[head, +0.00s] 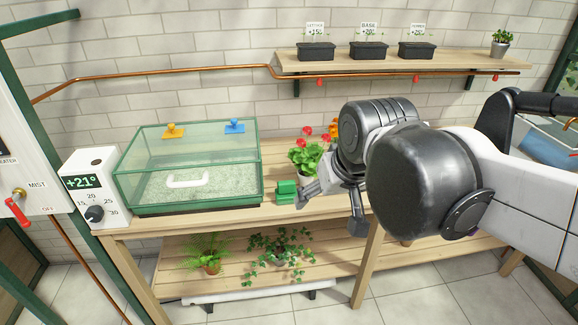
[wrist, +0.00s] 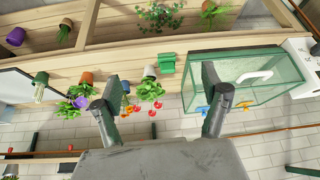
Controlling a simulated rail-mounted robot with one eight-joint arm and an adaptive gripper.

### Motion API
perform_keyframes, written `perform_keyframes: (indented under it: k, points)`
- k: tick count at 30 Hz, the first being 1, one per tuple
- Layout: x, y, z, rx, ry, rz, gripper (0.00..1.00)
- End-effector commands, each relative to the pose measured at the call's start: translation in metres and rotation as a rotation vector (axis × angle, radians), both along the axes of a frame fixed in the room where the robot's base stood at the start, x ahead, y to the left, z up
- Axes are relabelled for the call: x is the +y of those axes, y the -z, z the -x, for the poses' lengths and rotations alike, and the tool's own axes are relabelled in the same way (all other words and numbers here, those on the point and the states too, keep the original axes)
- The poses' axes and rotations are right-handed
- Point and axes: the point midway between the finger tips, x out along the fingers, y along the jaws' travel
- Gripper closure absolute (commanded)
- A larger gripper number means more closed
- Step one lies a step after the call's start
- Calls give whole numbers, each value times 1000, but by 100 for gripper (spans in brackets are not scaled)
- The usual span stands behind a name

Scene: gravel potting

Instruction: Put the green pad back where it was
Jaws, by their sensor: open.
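The green pad (head: 286,192) is a small green block on the upper wooden bench, just right of the glass case and left of the potted red flowers. It also shows in the wrist view (wrist: 167,64), at the top centre beyond my fingers. My gripper (head: 332,210) is open and empty, with its two fingers spread wide. In the wrist view (wrist: 167,82) the pad appears in line with the gap between the fingers, apart from both. The distance between the pad and the fingertips is hard to tell.
The glass case (head: 190,205) with a white handle and blue and yellow knobs stands left of the pad. The red-flowered plant (head: 309,157) stands close on the right. More pots line the bench in the wrist view. A lower shelf (head: 175,275) holds leafy plants.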

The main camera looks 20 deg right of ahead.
Motion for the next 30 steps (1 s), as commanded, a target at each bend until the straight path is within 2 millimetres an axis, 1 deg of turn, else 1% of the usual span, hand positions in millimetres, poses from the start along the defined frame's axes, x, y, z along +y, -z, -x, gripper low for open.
perform_keyframes:
  k: [1, 3, 6, 9, 14, 30]
  points:
    - [0, 5, 14, -18, -2, 2, 23]
    - [0, 10, 27, -44, -7, 4, 23]
    - [0, 18, 43, -75, -11, 7, 23]
    - [0, 24, 53, -97, -14, 9, 23]
    - [0, 28, 60, -112, -18, 11, 23]
    - [0, 28, 60, -113, -18, 11, 23]
